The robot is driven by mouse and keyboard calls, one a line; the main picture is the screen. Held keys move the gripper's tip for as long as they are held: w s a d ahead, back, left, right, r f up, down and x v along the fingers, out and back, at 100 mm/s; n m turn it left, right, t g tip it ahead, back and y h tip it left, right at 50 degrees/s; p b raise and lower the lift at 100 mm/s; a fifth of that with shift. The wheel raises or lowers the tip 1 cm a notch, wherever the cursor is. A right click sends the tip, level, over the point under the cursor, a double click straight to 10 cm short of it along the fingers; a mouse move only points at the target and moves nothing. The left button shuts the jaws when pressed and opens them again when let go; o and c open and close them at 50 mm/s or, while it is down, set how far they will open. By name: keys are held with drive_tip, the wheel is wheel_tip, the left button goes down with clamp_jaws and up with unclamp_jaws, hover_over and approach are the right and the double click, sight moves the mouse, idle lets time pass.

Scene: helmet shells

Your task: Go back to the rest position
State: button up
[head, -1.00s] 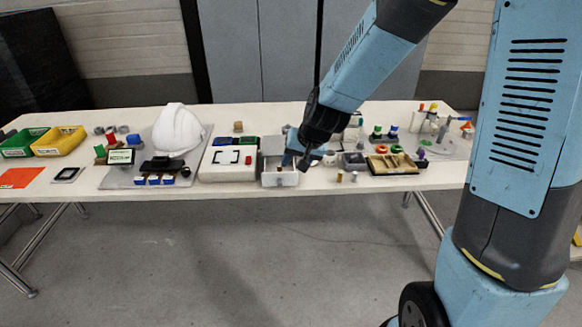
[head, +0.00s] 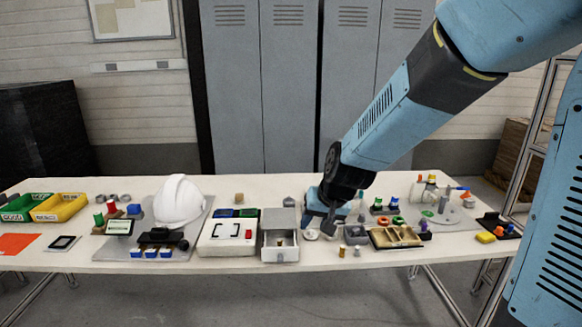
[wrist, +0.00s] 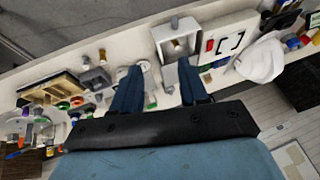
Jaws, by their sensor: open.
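My gripper (head: 325,226) is over the white table (head: 367,183), just right of a grey open-topped box (head: 279,254). In the wrist view my gripper (wrist: 160,74) has its two dark blue fingers apart, with nothing held between them. The grey box (wrist: 176,36) lies beyond the fingertips there, with a small brownish object inside. In the head view the gripper's fingers are partly hidden by my wrist. Its exact height above the table is hard to tell.
A white helmet shell (head: 178,203), a white device (head: 228,235) and green and yellow bins (head: 60,206) stand to the left. A tan compartment tray (head: 396,237) and several small parts lie to the right. Grey lockers (head: 290,80) stand behind the table.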

drive_tip(key=s+d+r+h, duration=0.3)
drive_tip(key=s+d+r, duration=1.1)
drive_tip(key=s+d, duration=0.3)
drive_tip(key=shift+s+r+t, duration=0.15)
drive_tip(key=shift+s+t, duration=0.25)
drive_tip(key=shift+s, duration=0.4)
